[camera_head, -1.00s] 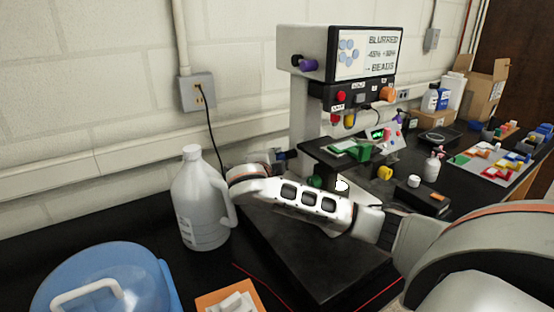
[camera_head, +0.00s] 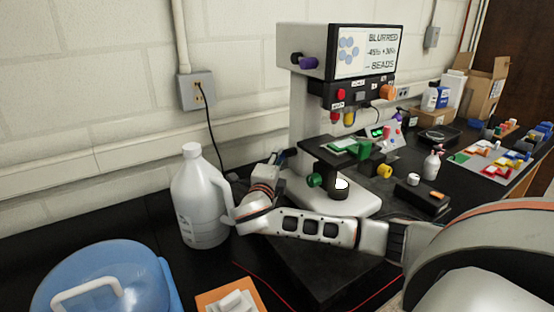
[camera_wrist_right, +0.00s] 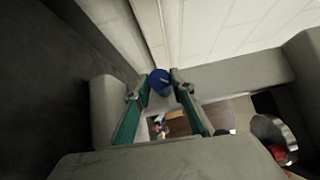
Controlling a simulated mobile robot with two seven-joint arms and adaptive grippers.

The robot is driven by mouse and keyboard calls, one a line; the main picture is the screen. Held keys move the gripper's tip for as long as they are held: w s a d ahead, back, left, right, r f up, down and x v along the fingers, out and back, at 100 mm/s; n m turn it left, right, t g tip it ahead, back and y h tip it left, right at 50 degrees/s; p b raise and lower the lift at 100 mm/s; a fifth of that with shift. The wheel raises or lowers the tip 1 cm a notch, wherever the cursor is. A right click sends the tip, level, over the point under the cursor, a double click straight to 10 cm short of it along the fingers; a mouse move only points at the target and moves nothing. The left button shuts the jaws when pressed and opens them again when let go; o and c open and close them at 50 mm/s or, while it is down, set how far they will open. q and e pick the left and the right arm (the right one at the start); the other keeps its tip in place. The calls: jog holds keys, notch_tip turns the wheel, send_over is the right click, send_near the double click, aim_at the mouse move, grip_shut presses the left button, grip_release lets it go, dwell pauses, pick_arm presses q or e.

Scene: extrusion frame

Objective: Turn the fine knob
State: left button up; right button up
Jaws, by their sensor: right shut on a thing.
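The microscope-like instrument (camera_head: 306,110) stands on the black bench, with a screen on its head and coloured knobs. A green knob (camera_head: 315,180) and a yellow knob (camera_head: 385,171) are low on it. My right gripper (camera_head: 284,157) is at the left side of its column. In the right wrist view, a round blue knob (camera_wrist_right: 158,80) sits between the fingertips of my right gripper (camera_wrist_right: 161,88), which is shut on it. The blue knob is mostly hidden in the head view, and I cannot read any label on it. My left gripper is not in view.
A white jug (camera_head: 200,205) stands close to the left of my right wrist. A blue-lidded container (camera_head: 105,290) and an orange item (camera_head: 228,299) are in front. A black box (camera_head: 422,197) and a small bottle (camera_head: 432,166) are right of the instrument.

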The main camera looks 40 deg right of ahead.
jog(key=shift+r, duration=0.1)
jog(key=o, duration=1.1)
